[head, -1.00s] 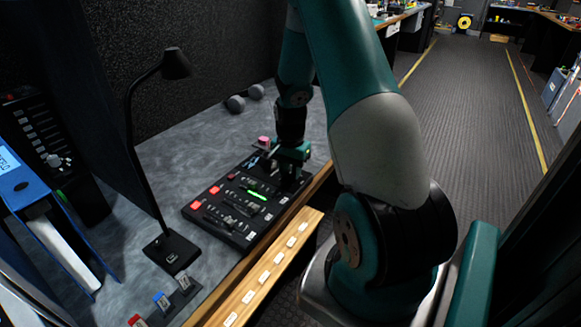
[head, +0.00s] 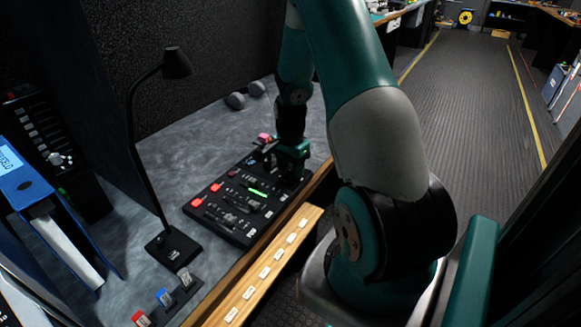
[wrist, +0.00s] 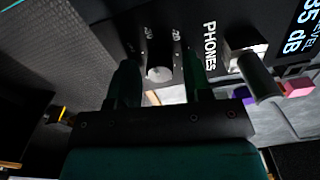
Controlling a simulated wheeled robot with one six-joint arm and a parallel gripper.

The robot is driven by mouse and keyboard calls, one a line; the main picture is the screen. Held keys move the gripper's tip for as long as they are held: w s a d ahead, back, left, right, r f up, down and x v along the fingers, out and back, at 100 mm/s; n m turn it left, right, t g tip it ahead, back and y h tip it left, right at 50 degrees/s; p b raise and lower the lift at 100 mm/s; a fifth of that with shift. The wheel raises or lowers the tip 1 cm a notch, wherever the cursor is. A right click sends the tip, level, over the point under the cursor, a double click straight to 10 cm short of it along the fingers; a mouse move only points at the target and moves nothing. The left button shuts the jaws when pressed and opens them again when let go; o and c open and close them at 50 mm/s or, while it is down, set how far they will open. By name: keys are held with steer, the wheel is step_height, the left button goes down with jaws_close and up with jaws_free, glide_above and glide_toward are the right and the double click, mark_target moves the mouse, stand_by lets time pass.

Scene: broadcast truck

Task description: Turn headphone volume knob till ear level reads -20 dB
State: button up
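A grey round knob (wrist: 160,73) sits on a black panel in the wrist view, beside the white label PHONES (wrist: 209,45). My gripper (wrist: 160,82) has its two dark green fingers apart, one on each side of the knob. I see gaps between fingers and knob; I cannot tell if either touches it. A display (wrist: 302,32) at the wrist view's right edge shows LEVEL and what looks like 35 dB, with its start cut off. In the head view my gripper (head: 292,172) points down at the far right of the black control panel (head: 212,222), hiding the knob there.
A silver post-like part (wrist: 258,78) stands right of the fingers in the wrist view. A black desk lamp (head: 172,247) stands left of the panel. Small blocks (head: 164,298) lie in front of it. A wooden ledge (head: 240,300) runs along the desk's front.

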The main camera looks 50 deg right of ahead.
mark_target(290, 168)
steer(key=shift+o, duration=0.2)
steer(key=shift+r, duration=0.1)
step_height(290, 168, up, 17)
steer(key=p, duration=0.1)
steer(key=shift+r, duration=0.1)
stand_by(0.7)
steer(key=a+r+n+p, duration=0.2)
steer(key=a+r+n, duration=0.15)
steer(key=a, duration=0.35)
steer(key=a+r+n+t+y+p, duration=0.1)
steer(key=a+r+n, duration=0.25)
steer(key=a, duration=0.25)
steer(key=a+r+n+p, duration=0.2)
steer(key=a+r+n, duration=0.15)
steer(key=a, duration=0.35)
steer(key=s+a+r+n+y+p, duration=0.1)
steer(key=s+a+r+n, duration=0.2)
steer(key=s+a+n, duration=0.4)
steer(key=s+a+r+n+g+y+p, duration=0.1)
steer(key=s+a+r+n+y+p, duration=0.1)
steer(key=s+a+n, duration=0.6)
steer(key=a+r, duration=0.1)
steer(key=a, duration=0.2)
steer(key=shift+s+a+p, duration=0.15)
steer(key=shift+a+p, duration=0.1)
steer(key=shift+p, duration=0.05)
